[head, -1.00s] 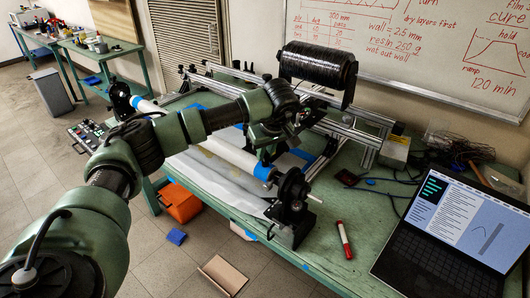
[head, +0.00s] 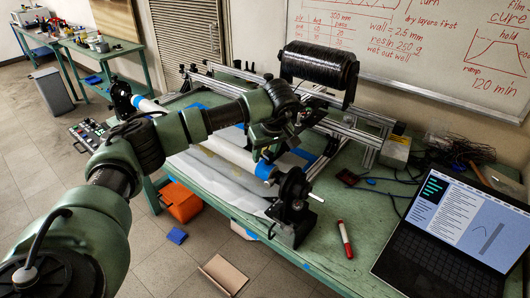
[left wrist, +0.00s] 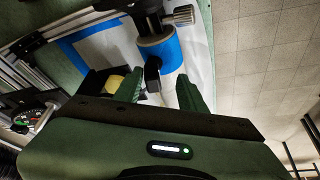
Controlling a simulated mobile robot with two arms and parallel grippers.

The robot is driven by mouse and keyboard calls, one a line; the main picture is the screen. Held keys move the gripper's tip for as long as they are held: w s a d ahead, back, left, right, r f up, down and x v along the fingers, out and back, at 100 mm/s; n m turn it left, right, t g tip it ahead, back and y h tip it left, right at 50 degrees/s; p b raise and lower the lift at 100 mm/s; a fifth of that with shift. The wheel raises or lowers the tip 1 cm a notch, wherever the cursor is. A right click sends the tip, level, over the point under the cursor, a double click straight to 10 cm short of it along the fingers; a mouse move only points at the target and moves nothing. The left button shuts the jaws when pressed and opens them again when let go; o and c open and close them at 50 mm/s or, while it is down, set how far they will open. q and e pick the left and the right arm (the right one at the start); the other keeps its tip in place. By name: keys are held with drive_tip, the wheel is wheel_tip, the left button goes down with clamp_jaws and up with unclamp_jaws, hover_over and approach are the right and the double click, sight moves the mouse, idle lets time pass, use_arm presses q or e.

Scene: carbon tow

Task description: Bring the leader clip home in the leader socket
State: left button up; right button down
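My left gripper (head: 264,150) is low over the near end of the white mandrel (head: 228,150), by its blue band (head: 265,171). In the left wrist view its two green fingers (left wrist: 160,90) stand apart. A small dark piece (left wrist: 152,75), perhaps the leader clip or its socket, shows between them against the blue band (left wrist: 160,50). A gap shows between it and the right finger; I cannot tell whether it touches the left one. I cannot pick out clip and socket separately. My right gripper is in neither view.
A black chuck stand (head: 292,200) holds the mandrel's near end. A black tow spool (head: 319,68) hangs above the metal rails (head: 240,95). A red marker (head: 345,238) and a laptop (head: 445,235) lie to the right. The green bench (head: 320,265) is clear near the marker.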

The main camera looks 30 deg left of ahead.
use_arm(q)
drive_tip(key=shift+d+f, duration=0.25)
drive_tip(key=shift+f, duration=0.35)
drive_tip(key=shift+s+d+r, duration=0.1)
drive_tip(key=shift+r, duration=0.3)
drive_tip(key=b+v, duration=0.1)
drive_tip(key=v, duration=0.6)
drive_tip(key=shift+w+r+b, duration=0.2)
drive_tip(key=shift+r+b, duration=0.15)
drive_tip(key=shift+r, duration=0.1)
drive_tip(key=shift+a, duration=0.2)
